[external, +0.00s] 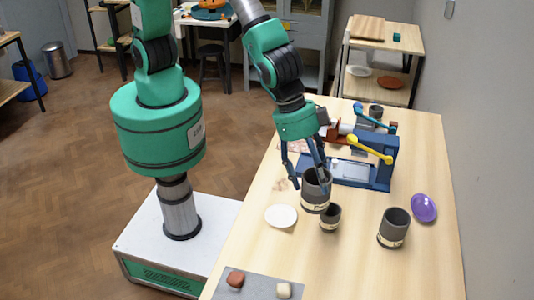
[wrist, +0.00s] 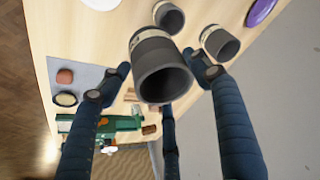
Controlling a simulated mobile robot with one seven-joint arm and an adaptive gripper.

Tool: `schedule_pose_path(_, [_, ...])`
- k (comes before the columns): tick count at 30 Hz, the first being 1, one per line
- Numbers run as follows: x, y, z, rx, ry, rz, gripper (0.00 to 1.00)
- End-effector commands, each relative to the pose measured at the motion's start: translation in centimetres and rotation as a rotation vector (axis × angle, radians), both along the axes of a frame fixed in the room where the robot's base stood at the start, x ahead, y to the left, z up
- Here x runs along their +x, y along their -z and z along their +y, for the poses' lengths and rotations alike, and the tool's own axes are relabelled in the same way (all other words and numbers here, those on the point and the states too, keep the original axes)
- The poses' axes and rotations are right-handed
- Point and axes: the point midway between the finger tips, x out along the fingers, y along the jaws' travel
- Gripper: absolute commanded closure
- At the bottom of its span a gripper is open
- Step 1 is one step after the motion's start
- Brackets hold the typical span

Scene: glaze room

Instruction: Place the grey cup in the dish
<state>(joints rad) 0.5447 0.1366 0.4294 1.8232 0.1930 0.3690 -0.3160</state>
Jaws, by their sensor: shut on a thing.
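My gripper (external: 305,168) is shut on a dark grey cup (external: 315,192) with a pale band. In the wrist view the held cup (wrist: 162,68) sits between the fingers (wrist: 165,72), its open mouth towards the camera. It looks upright; I cannot tell for certain how far it is above the table. A smaller grey cup (external: 330,218) stands close beside it, and another grey cup (external: 393,230) stands to the right. A small white dish (external: 281,216) lies left of the held cup, empty. A purple dish (external: 424,207) lies at the right.
The front right tabletop is clear.

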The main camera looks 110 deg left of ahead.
Motion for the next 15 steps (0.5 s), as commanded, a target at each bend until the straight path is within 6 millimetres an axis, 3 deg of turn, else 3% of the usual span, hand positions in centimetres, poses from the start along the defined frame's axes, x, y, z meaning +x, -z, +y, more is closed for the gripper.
schedule_pose_path(15, [-9.4,1.4,4.6,-0.003,0.005,-0.001,0.93])
